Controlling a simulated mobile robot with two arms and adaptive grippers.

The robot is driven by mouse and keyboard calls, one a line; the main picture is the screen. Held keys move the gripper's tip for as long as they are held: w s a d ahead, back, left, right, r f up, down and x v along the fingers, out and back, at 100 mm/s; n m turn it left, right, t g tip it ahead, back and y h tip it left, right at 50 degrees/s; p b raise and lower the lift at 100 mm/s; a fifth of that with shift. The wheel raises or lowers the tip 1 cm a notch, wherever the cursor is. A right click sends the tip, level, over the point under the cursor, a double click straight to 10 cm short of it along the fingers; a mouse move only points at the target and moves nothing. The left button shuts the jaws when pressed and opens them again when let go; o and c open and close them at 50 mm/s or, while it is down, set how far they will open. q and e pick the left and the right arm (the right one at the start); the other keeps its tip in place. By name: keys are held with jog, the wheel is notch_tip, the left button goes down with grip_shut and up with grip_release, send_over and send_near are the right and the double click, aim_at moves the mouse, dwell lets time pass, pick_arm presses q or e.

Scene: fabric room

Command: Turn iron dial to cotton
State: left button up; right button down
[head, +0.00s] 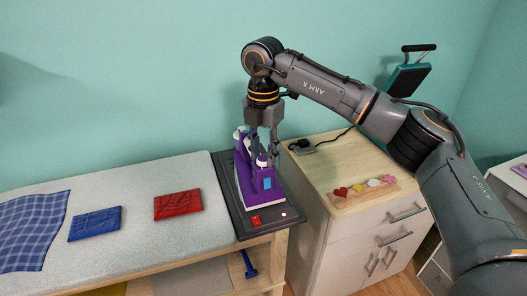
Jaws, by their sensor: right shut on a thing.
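The purple and white iron (246,192) stands on a dark rest plate (231,197) at the right end of the ironing board. My right gripper (262,153) points down from above onto the top of the iron. Its fingers are closed around a small part at the iron's top, apparently the dial (262,160). The fingers hide most of that part, and its markings are too small to read. My left gripper is not in view.
A folded red cloth (178,204), a folded blue cloth (95,224) and a checked blue cloth (32,230) lie on the grey board (140,188). A wooden cabinet (345,157) stands to the right, with a tray of small shapes (364,192) and a corded black plug (302,146).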

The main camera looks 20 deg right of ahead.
aim_at(264, 158)
jog(key=c, duration=1)
grip_release()
notch_tip(264, 158, up, 12)
jog(key=shift+r, duration=0.1)
